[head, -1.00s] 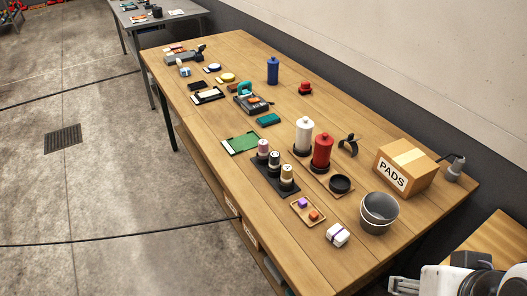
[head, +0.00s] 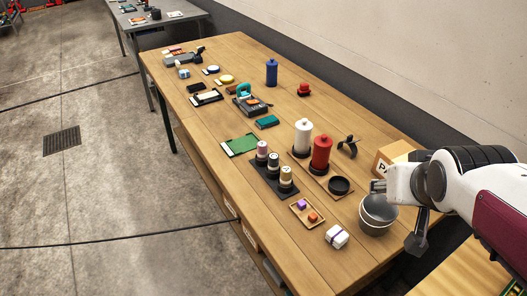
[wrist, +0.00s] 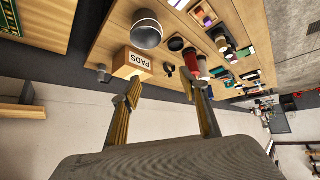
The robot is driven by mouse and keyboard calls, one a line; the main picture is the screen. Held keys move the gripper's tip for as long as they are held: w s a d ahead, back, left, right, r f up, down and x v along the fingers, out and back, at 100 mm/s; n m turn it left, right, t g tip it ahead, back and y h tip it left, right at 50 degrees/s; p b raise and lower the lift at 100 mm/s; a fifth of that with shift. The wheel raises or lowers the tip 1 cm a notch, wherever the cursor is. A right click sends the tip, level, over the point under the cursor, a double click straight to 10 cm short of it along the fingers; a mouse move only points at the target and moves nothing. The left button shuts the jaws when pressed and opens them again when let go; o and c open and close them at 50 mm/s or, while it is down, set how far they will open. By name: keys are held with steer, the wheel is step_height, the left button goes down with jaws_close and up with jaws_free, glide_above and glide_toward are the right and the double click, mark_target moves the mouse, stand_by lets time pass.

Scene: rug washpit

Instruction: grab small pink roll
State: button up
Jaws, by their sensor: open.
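The small pink roll (head: 262,148) stands upright at the far-left end of a black holder (head: 262,180) on the workbench, in line with two other small rolls (head: 286,174). My gripper (wrist: 165,102) is open and empty in the wrist view. In the head view it is at the right, over the bench's near-right end by the grey bucket (head: 367,224), well apart from the pink roll.
White (head: 303,132) and red (head: 321,151) spools stand just right of the rolls. A small wooden tray (head: 298,218) with purple and orange blocks and a white bundle (head: 337,236) lie nearer. The PADS box (wrist: 133,62) stands behind the bucket. Bare bench lies along the front edge.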

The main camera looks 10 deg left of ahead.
steer(key=w+a+f+n+t+y, duration=0.1)
steer(key=w+a, duration=0.2)
steer(key=w, duration=0.3)
steer(key=w+a+f, duration=0.1)
steer(key=w+a, duration=0.2)
steer(key=w, duration=0.2)
steer(key=n+t+y, duration=0.2)
steer(key=n+y, duration=0.3)
steer(key=y, duration=0.2)
glide_toward(264, 148)
steer(key=x, duration=0.4)
steer(key=shift+w+d, duration=0.15)
steer(key=shift+d, duration=0.1)
steer(key=shift+w, duration=0.1)
steer(key=shift+x, duration=1.2)
steer(key=shift+a+f, duration=0.15)
steer(key=shift+x, duration=2.5)
steer(key=shift+a, duration=0.1)
